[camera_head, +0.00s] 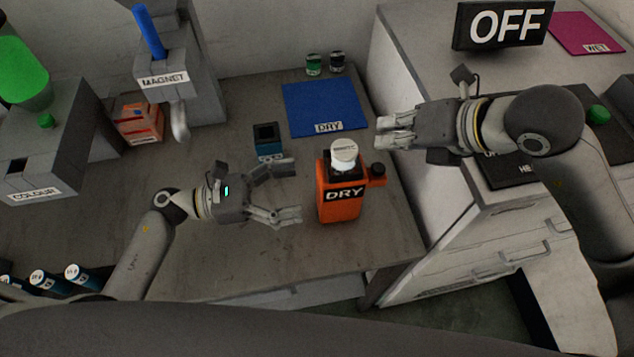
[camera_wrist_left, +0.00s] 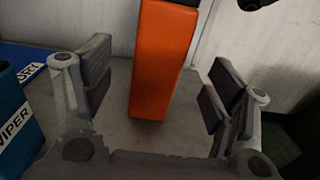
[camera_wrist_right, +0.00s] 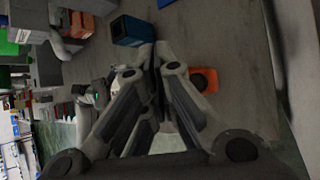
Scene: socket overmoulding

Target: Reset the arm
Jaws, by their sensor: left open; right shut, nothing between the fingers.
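My left gripper (camera_head: 287,190) is open and empty above the bench, left of the orange DRY canister (camera_head: 341,200). In the left wrist view the canister (camera_wrist_left: 163,62) stands upright beyond the spread fingers, apart from them. My right gripper (camera_head: 384,132) is shut and empty in the head view, up and right of the canister, near the edge of the white cabinet. In the right wrist view its closed fingers (camera_wrist_right: 158,60) hide part of the orange canister (camera_wrist_right: 205,80).
A blue WIPER box (camera_head: 268,142) stands behind my left gripper. A blue DRY mat (camera_head: 325,108) lies behind the canister. MAGNET (camera_head: 165,78) and COLOUR (camera_head: 35,195) machines stand at left. The white cabinet (camera_head: 405,60) rises at right. The bench's front middle is clear.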

